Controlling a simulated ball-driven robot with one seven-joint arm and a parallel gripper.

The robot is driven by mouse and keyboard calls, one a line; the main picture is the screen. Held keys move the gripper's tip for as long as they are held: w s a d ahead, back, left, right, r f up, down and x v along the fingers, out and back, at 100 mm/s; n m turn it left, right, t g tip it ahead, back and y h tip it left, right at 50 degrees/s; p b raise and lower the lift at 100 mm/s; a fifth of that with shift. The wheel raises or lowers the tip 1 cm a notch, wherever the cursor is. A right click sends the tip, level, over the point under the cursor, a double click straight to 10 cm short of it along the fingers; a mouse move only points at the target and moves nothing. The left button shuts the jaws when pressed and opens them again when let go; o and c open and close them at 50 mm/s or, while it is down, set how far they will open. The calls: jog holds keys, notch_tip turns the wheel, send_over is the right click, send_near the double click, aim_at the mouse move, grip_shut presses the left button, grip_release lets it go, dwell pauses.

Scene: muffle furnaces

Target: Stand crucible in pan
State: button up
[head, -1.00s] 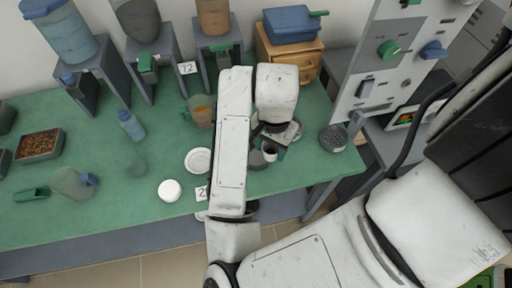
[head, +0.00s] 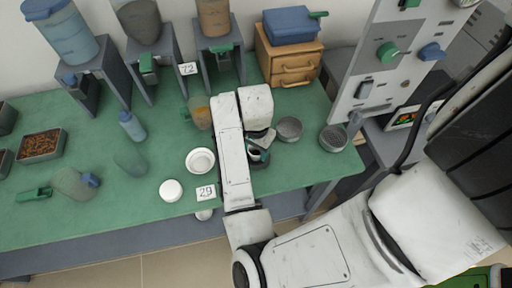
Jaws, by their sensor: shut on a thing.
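My gripper (head: 260,146) is over the right part of the green bench, below my white wrist. It is shut on a small pale cup with a dark inside, which looks like the crucible (head: 254,155). The cup looks upright; its base is hidden, so I cannot tell whether it touches anything. A shallow white round dish (head: 200,161) lies to the left of my arm, apart from the gripper. A grey round vessel (head: 289,129) stands just right of the gripper. I cannot tell which of these is the pan.
A perforated grey pot (head: 333,138) stands near the bench's right edge. A white round lid (head: 171,190) and a card marked 29 (head: 205,193) lie at the front. An amber jug (head: 197,112) stands behind my arm. A wooden drawer box (head: 288,68) stands at the back.

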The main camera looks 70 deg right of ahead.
jog(key=shift+f, duration=0.1)
jog(key=o, duration=0.7)
jog(key=shift+o, duration=0.2)
notch_tip(320, 180, up, 12)
jog(key=p, duration=0.1)
jog(key=w+d+r+n+t+h, duration=0.2)
jog(key=d+r+n+h, duration=0.3)
jog(key=d+n, duration=0.3)
jog(key=s+a+f+n+y, duration=0.2)
jog(key=s+a+f+n, duration=0.3)
jog(key=a+f, duration=0.2)
jog(key=s+a+f+n+g+y, duration=0.1)
jog(key=s+a+f+n, duration=0.4)
jog(key=a, duration=0.6)
notch_tip(320, 180, down, 3)
jog(key=shift+a+r+n+y, duration=0.1)
jog(key=shift+a+n+y, duration=0.15)
jog(key=shift+y, duration=0.65)
